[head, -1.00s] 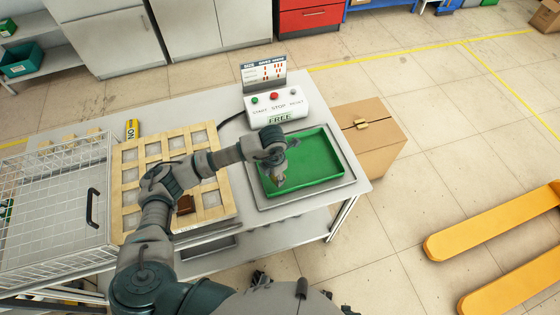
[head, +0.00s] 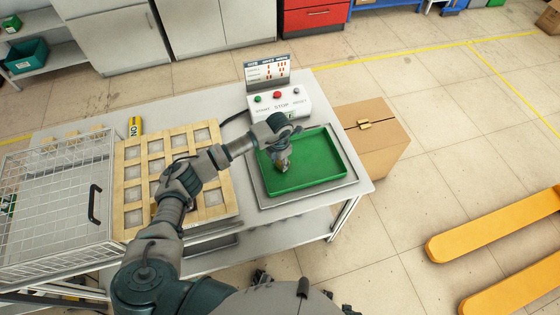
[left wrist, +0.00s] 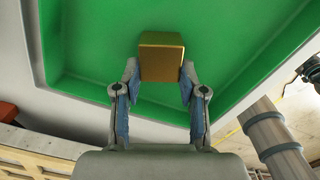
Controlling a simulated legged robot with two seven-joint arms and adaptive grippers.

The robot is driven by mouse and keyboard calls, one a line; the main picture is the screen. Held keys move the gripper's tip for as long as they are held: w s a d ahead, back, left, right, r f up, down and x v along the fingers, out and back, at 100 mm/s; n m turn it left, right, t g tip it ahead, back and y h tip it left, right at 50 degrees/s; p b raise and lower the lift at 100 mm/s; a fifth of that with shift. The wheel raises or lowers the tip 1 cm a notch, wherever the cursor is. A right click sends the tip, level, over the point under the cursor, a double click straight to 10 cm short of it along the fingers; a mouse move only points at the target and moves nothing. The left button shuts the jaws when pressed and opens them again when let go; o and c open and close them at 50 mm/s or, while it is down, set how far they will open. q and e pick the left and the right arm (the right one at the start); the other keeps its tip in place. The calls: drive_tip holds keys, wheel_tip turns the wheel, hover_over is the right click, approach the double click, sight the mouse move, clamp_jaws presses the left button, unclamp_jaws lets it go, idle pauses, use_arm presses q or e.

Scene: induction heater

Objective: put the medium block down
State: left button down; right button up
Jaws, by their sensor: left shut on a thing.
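The medium block (left wrist: 161,57) is a golden, brass-coloured block in the left wrist view. My left gripper (left wrist: 160,76) is shut on it, with one finger on each side. In the head view my left gripper (head: 284,163) is over the left part of the green tray (head: 318,181). The tray's green floor shows behind the block in the left wrist view. I cannot tell whether the block touches the floor. In the head view the block is too small to make out clearly. My right gripper is not in view.
A wooden grid rack (head: 132,197) stands left of the tray, beside a wire cage (head: 60,185). A control box (head: 280,105) with buttons and a display (head: 267,71) stands behind the tray. A cardboard box (head: 377,140) is to the right. Most of the tray looks empty.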

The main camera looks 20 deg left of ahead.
sight(280, 163)
use_arm(q)
drive_tip(key=c, duration=0.7)
unclamp_jaws()
drive_tip(key=shift+o, duration=0.2)
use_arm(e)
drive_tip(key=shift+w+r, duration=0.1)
use_arm(q)
wheel_tip(280, 163, up, 12)
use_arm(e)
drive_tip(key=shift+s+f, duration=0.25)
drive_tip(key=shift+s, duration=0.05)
use_arm(q)
drive_tip(key=shift+s, duration=0.15)
